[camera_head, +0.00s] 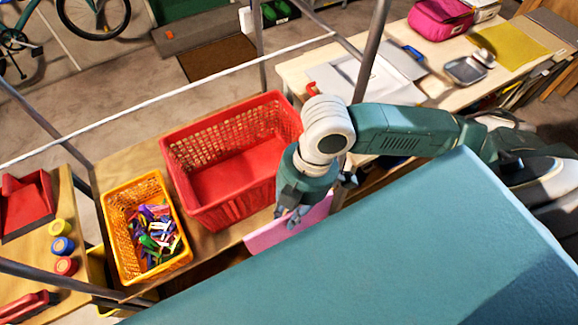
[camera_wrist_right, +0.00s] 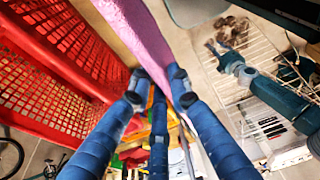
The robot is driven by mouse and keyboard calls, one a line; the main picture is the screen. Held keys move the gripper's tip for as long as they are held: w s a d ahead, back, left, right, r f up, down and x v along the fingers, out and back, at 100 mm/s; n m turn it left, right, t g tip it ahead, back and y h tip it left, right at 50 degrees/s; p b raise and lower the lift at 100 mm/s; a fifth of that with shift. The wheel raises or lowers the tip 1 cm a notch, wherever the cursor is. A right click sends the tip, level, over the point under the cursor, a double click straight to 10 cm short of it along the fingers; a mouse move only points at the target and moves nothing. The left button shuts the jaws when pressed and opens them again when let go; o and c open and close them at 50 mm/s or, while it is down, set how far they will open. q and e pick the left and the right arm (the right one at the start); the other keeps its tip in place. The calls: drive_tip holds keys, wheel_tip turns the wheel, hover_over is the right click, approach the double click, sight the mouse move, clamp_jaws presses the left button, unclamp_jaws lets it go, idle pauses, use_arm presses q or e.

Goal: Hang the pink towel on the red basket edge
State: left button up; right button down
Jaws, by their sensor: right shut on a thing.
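The red basket (camera_head: 238,208) stands empty on a wooden surface in the head view. Its perforated wall also shows at the left of the right wrist view (camera_wrist_right: 45,88). My right gripper (camera_head: 292,214) is just right of the basket's near right corner, pointing down. It is shut on the pink towel (camera_head: 278,232), which also runs between the fingers in the right wrist view (camera_wrist_right: 146,32). The towel is beside the basket, partly hidden by the gripper and my teal body. What looks like my left gripper (camera_wrist_right: 222,55) shows small in the right wrist view; its opening is unclear.
A yellow basket (camera_head: 117,215) of colourful clothespins stands left of the red basket. A metal rail frame (camera_head: 262,45) surrounds the area. A table (camera_head: 300,68) with a pink bag (camera_head: 440,18) and trays is at upper right. A red dustpan (camera_head: 27,203) lies at far left.

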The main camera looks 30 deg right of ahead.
drive_tip(key=shift+w, duration=7.8)
use_arm(q)
drive_tip(key=shift+w+f+b, duration=0.25)
drive_tip(key=shift+f+b, duration=0.65)
drive_tip(key=shift+w+f+b, duration=0.2)
drive_tip(key=shift+f+b, duration=0.7)
use_arm(e)
wheel_tip(320, 180, down, 8)
drive_tip(key=shift+a+f, duration=0.2)
drive_tip(key=shift+a, duration=0.05)
drive_tip(key=c, duration=1.5)
unclamp_jaws()
drive_tip(key=shift+c, duration=0.2)
drive_tip(key=shift+r, duration=0.1)
drive_tip(key=v, duration=1.1)
drive_tip(key=shift+r, duration=0.4)
